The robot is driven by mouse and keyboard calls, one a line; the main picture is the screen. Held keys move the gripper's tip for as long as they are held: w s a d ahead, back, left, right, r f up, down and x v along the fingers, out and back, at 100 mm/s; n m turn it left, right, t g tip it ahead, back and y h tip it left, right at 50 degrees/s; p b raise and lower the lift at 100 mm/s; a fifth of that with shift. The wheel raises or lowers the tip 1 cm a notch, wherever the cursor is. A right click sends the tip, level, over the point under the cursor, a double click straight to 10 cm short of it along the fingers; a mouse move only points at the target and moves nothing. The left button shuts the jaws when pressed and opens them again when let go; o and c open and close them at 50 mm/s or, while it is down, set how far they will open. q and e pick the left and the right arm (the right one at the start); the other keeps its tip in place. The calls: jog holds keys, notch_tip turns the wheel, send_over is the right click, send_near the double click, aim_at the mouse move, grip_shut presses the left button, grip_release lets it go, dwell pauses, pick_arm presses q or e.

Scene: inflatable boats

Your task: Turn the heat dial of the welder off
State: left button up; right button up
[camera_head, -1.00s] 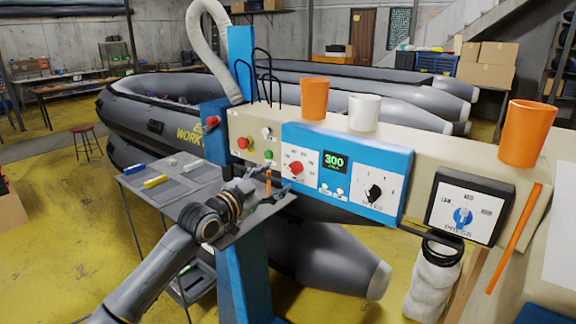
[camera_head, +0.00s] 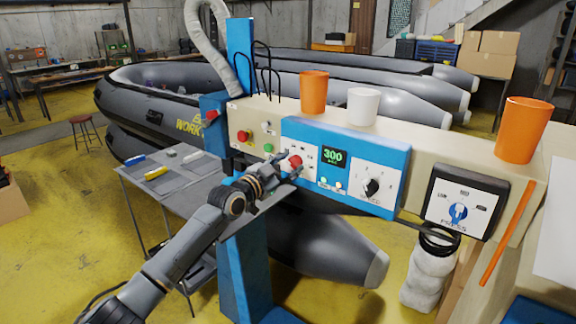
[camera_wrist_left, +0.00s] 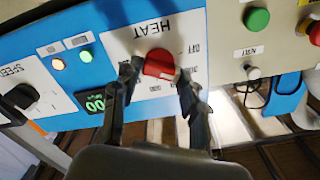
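The welder's red heat dial (camera_wrist_left: 159,64) sits on a white panel marked HEAT, upside down in the left wrist view, with OFF and number labels beside it. In the head view the dial (camera_head: 289,162) is partly hidden by my left gripper (camera_head: 287,166). My left gripper (camera_wrist_left: 158,80) is open, one finger on each side of the dial; whether the fingertips touch it I cannot tell. The dial's pointer is hard to read. The green display (camera_head: 333,156) reads 300. My right gripper is not in view.
A black speed dial (camera_head: 371,187) and a blue press switch (camera_head: 458,212) lie to the right. Red and green buttons (camera_head: 268,148) lie left of the heat dial. Cups, including an orange one (camera_head: 314,92), stand on top. A grey side table (camera_head: 190,190) is at the left.

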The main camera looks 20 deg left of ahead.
pick_arm(q)
jog(key=c, duration=0.6)
jog(key=shift+o, duration=0.2)
jog(key=shift+n, duration=0.3)
jog(key=n+b, duration=0.1)
jog(key=n, duration=0.1)
jog(key=shift+f+n, duration=0.1)
jog(key=shift+n, duration=0.3)
jog(key=shift+a+n+b, duration=0.15)
jog(key=shift+n+b, duration=0.3)
jog(key=shift+n, duration=1.85)
jog(key=o, duration=1.2)
jog(key=shift+c, duration=0.2)
